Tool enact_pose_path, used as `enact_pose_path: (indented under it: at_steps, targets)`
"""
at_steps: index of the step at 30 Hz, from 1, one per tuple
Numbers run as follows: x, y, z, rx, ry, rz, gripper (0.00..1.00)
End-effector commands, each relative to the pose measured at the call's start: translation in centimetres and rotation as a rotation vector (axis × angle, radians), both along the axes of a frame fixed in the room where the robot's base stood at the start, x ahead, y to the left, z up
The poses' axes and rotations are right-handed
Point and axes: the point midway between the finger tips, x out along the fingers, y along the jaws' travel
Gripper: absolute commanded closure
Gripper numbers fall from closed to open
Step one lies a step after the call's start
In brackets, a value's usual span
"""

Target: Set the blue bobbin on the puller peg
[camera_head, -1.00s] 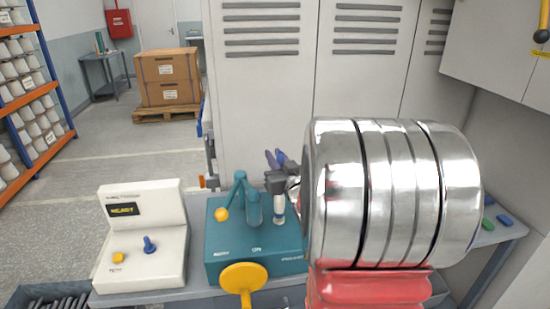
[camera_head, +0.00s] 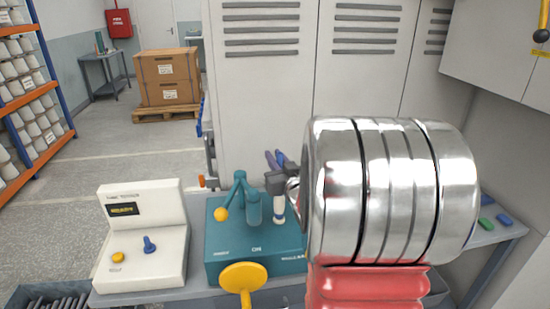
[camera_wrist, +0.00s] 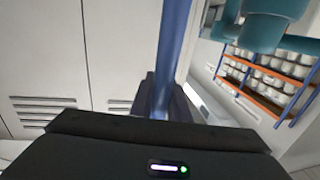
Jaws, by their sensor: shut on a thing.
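In the wrist view the blue bobbin (camera_wrist: 173,50), a slim blue tube, stands between the dark fingers of my gripper (camera_wrist: 172,102), which is shut on it. Its lower end is hidden by the gripper. In the head view my gripper (camera_head: 276,183) is beside the teal machine's upright parts, partly hidden by my silver arm. Blue shapes (camera_head: 274,160) show just behind it; I cannot tell whether one is the held bobbin. The teal machine (camera_head: 250,241) has a bent arm with a yellow ball. I cannot pick out the puller peg for certain.
A white console (camera_head: 143,262) with a small display, a yellow button and a blue knob stands to the left. A yellow disc (camera_head: 243,276) is in front of the teal machine. Small blue and green pieces (camera_head: 496,221) lie at the bench's right. Tall cabinets (camera_head: 260,110) close off the back.

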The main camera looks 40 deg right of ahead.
Motion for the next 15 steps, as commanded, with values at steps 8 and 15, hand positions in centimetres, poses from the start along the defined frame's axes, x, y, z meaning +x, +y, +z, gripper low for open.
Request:
enact_pose_path:
  at_steps: [8,15]
  targets:
    - [0.01,0.00,-0.43,0.001,0.000,0.000,1.00]
    - [0.01,0.00,-0.74,0.001,0.000,0.000,0.84]
